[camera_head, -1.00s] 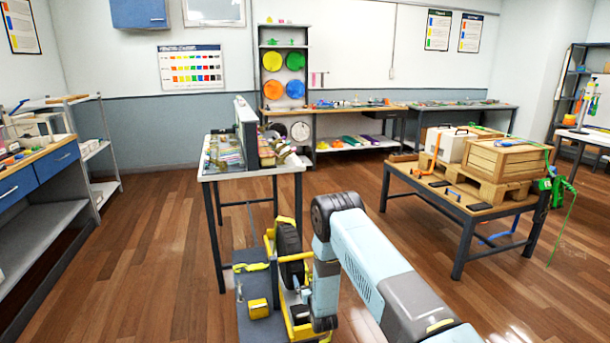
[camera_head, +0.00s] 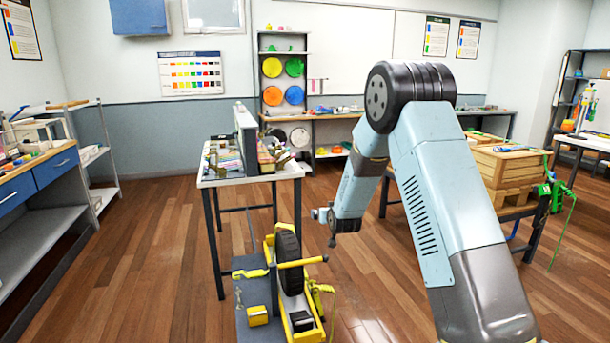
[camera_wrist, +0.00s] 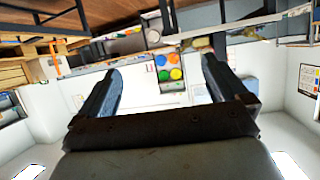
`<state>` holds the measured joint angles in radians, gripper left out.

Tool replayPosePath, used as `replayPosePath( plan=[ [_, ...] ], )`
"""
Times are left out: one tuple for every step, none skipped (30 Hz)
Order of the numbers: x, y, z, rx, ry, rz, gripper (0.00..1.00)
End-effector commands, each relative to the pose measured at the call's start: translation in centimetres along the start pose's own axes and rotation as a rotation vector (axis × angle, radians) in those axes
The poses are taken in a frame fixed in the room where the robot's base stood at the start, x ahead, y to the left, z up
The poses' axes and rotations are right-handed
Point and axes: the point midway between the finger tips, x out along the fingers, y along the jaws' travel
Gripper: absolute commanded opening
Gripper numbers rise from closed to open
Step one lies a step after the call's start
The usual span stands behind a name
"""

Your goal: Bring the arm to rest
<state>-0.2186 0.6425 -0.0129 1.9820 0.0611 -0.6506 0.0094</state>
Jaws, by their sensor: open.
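My arm rises from the lower right of the head view, bends at a dark elbow joint and folds down to the left. Its end, my gripper (camera_head: 325,215), hangs in the free space right of the small white table, above and right of the yellow wheel stand. In the wrist view my gripper (camera_wrist: 162,92) shows two dark fingers spread wide apart with nothing between them. That view appears upside down, with the wall and shelf beyond the fingers.
A white-topped table (camera_head: 250,178) bears a grey panel and small items. A yellow stand with a black wheel (camera_head: 288,262) is below my gripper. At right, wooden crates (camera_head: 510,165) stand on a table, partly hidden by my arm. A blue-drawer bench (camera_head: 40,215) is at left.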

Motion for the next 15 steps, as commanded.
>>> replayPosePath(
  plan=[
    [-1.3,0.4,-1.5,0.002,-0.01,0.004,1.0],
    [-2.1,0.6,-2.1,0.004,-0.02,0.006,1.0],
    [-3.1,0.8,-2.9,0.005,-0.034,0.009,1.0],
    [-3.9,1.0,-3.5,0.006,-0.044,0.01,1.0],
    [-4.7,1.2,-3.9,0.007,-0.056,0.012,1.0],
    [-5.7,1.5,-4.6,0.008,-0.07,0.015,1.0],
    [-6.6,1.7,-5.2,0.009,-0.079,0.017,1.0],
    [-7.4,1.9,-5.7,0.011,-0.089,0.019,1.0],
    [-8.6,2.1,-6.2,0.012,-0.104,0.022,1.0],
    [-9.4,2.3,-6.7,0.013,-0.114,0.024,1.0],
    [-10.3,2.5,-7.1,0.014,-0.125,0.026,1.0],
    [-11.5,2.7,-7.6,0.015,-0.139,0.028,1.0],
    [-12.4,2.9,-8.0,0.016,-0.15,0.03,1.0],
    [-13.3,3.1,-8.3,0.017,-0.159,0.032,1.0],
    [-14.5,3.3,-8.7,0.019,-0.173,0.034,1.0]
  ],
)
